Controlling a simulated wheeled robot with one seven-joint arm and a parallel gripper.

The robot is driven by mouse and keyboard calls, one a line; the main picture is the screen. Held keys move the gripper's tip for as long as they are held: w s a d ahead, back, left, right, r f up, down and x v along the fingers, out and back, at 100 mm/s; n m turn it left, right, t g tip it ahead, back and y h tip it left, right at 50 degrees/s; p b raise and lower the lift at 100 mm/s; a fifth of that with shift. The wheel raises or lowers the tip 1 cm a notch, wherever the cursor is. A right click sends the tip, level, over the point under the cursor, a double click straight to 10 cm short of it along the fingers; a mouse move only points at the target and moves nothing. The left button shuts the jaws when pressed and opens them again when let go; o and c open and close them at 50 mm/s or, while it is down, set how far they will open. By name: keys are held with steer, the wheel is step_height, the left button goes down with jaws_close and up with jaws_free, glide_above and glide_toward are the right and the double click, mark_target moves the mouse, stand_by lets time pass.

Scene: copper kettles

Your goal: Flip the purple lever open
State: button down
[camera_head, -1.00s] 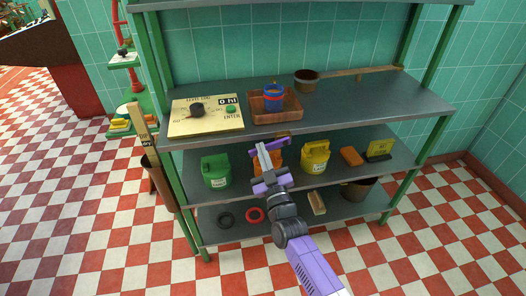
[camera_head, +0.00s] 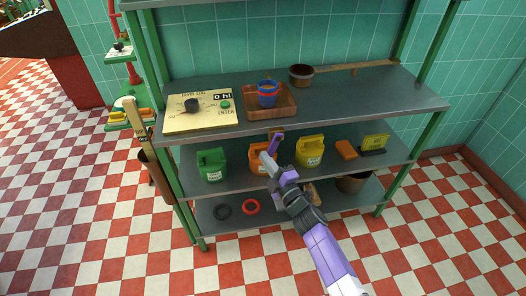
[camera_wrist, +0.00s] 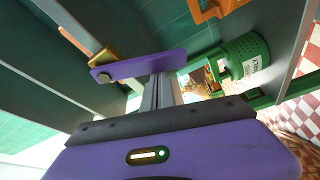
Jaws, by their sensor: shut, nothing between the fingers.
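The purple lever (camera_head: 275,144) is a short flat bar at the front edge of the upper shelf, below the wooden tray, and slants down to the left.
A green can (camera_head: 212,165), an orange can (camera_head: 257,154) and a yellow can (camera_head: 309,151) stand on the middle shelf behind my gripper. Above are a control panel (camera_head: 200,113) and a wooden tray (camera_head: 286,105) holding a blue cup. The floor in front is clear.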

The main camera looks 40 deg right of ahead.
mark_target(271, 156)
steer(key=shift+s+d+f+n+g+y+p, duration=0.15)
steer(key=shift+s+d+n+g+p, duration=0.2)
steer(key=shift+n+p, duration=0.3)
steer(key=shift+s+d+f+n+g+y+p, duration=0.1)
steer(key=shift+s+d+f+n+p, duration=0.1)
steer(key=shift+d+n+p, duration=0.4)
steer(key=shift+s+d+f+n+g+y+p, duration=0.1)
steer(key=shift+s+d+f+n+g+p, duration=0.2)
steer(key=shift+n, duration=0.55)
steer(key=shift+w+r, duration=0.1)
